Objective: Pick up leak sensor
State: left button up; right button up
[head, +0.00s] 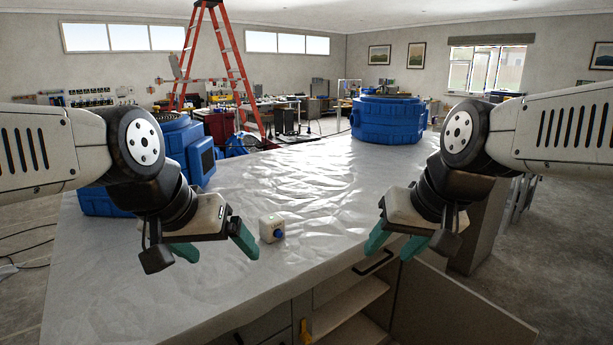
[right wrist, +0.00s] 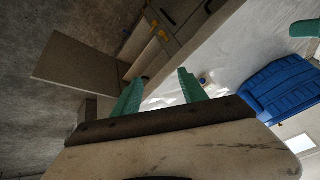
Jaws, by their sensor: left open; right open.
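The leak sensor (head: 272,228) is a small white box with a blue round part on its front. It sits on the plastic-covered counter (head: 300,190) between my two grippers in the head view. It also shows small in the right wrist view (right wrist: 203,81), beyond the right finger there. My left gripper (head: 222,250) is open and empty, close to the left of the sensor, with teal fingers. My right gripper (head: 396,245) is open and empty, farther off to the right, near the counter's front edge. Neither gripper touches the sensor.
A blue machine (head: 190,150) stands on the counter at the left, behind my left arm. A round blue unit (head: 388,118) stands at the far right end. Below the front edge are an open cabinet door (head: 450,310) and shelf. A red ladder (head: 238,80) stands behind.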

aim_at(267, 223)
jog(key=i+j+u, duration=0.1)
jog(key=u, duration=0.25)
jog(key=i+u, duration=0.3)
jog(key=j+u, duration=0.1)
jog(key=u, duration=0.25)
jog(key=i+l, duration=0.05)
